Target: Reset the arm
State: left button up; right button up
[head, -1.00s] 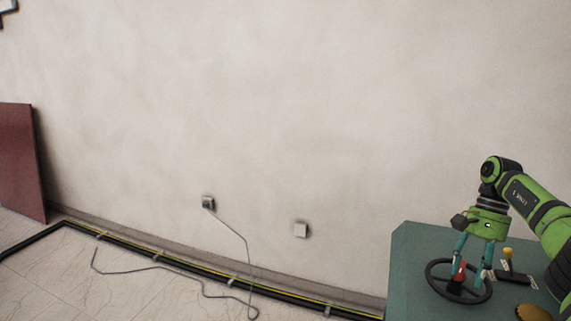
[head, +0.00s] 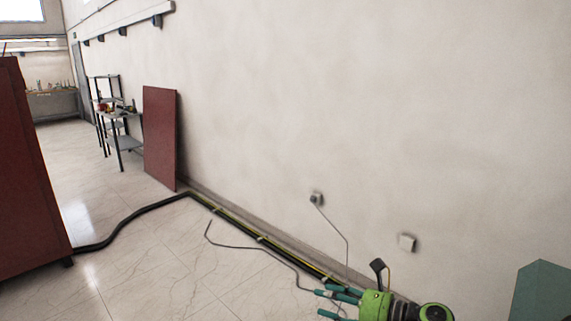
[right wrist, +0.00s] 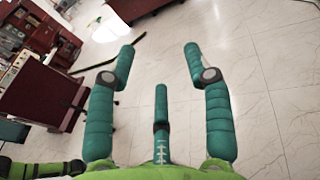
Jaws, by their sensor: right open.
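My right gripper (head: 330,301) is at the bottom of the head view, right of centre. Its green body shows there with teal fingers pointing left. In the right wrist view the same gripper (right wrist: 160,60) has its fingers spread wide apart, with only floor and distant things between them. It is open and holds nothing. My left gripper is not in the head view.
A dark red cabinet (head: 30,180) stands at the left, and a red panel (head: 160,138) leans on the wall. A black cable (head: 130,222) crosses the tiled floor. A teal surface (head: 541,292) shows at the lower right.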

jog(key=s+a+r+m+t+h, duration=0.15)
jog(key=a+m+t, duration=0.3)
jog(key=m, duration=0.65)
jog(key=s+d+f+m+h, duration=0.4)
jog(key=f+m+h, duration=0.1)
jog(key=m, duration=0.6)
jog(key=s+d+f+m+h, duration=0.4)
jog(key=s+f+m+h, duration=0.15)
jog(key=m, duration=0.65)
jog(key=s+d+f+m+g, duration=0.1)
jog(key=s+f+m+g, duration=0.25)
jog(key=s, duration=0.45)
jog(key=s+d+f+m+g+h, duration=0.1)
jog(key=s+f+m+g, duration=0.2)
jog(key=s, duration=0.4)
jog(key=s+d+f+m+g, duration=0.1)
jog(key=s+d+m+g, duration=0.15)
jog(key=s+m, duration=0.4)
notch_tip(320, 180, down, 23)
jog(key=s+a+n+g, duration=0.1)
jog(key=s+g, duration=0.1)
jog(key=s, duration=0.1)
jog(key=s+d+f+g, duration=0.1)
jog(key=s+d+f, duration=0.1)
jog(key=s+f, duration=1.2)
jog(key=shift+s+d+f+n, duration=0.3)
jog(key=shift+s+d+f, duration=0.05)
jog(key=shift+s, duration=0.6)
